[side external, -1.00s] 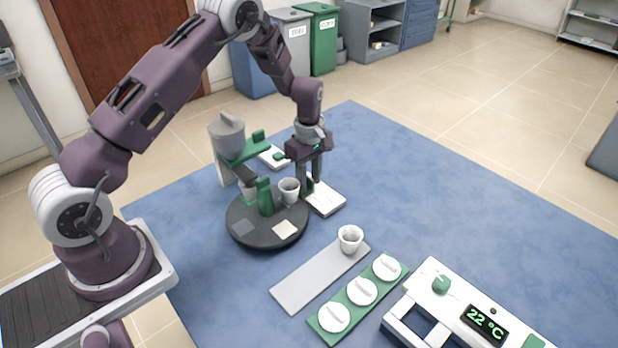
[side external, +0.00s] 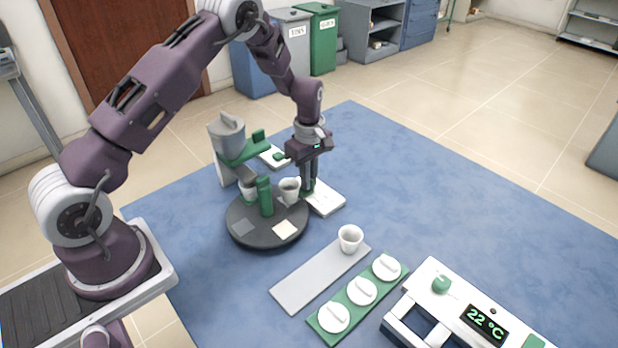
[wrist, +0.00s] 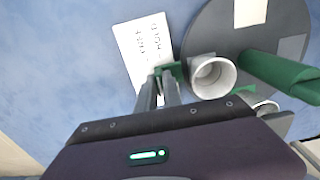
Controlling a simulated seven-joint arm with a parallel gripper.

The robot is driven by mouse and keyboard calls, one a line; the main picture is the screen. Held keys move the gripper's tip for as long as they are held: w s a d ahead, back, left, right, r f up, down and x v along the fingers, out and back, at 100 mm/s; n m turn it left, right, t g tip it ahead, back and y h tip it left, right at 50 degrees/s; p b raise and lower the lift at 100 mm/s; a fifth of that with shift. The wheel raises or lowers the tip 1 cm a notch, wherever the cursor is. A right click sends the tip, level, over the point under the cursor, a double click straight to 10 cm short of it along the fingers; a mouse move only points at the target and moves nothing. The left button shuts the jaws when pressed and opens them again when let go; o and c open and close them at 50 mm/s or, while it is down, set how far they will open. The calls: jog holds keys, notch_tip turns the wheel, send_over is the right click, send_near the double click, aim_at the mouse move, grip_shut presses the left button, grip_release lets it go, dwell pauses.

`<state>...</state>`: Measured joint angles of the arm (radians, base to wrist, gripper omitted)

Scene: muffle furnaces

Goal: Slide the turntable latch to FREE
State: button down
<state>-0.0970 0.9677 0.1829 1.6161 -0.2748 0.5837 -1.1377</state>
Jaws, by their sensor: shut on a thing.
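The dark round turntable (side external: 258,236) stands on the blue table; part of it shows in the wrist view (wrist: 213,33). Beside its far right edge lies a white latch plate (side external: 328,202), which in the wrist view (wrist: 128,52) bears two printed words that look like FREE and HOLD. My gripper (side external: 308,188) points down at the plate's turntable-side end, its fingers closed on the small green latch (wrist: 174,69). The fingers hide much of the latch, so its exact setting is hard to tell.
A white crucible (side external: 289,185) on the turntable stands close beside my fingers. A green post (side external: 265,196) rises from the turntable, with a grey hopper (side external: 227,135) behind. Another cup (side external: 350,237) stands on a grey strip (side external: 312,284) in front.

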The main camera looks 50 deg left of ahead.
dwell(0.7)
jog(key=shift+w+r, duration=0.1)
jog(key=shift+w, duration=0.9)
jog(key=c, duration=1.5)
grip_release()
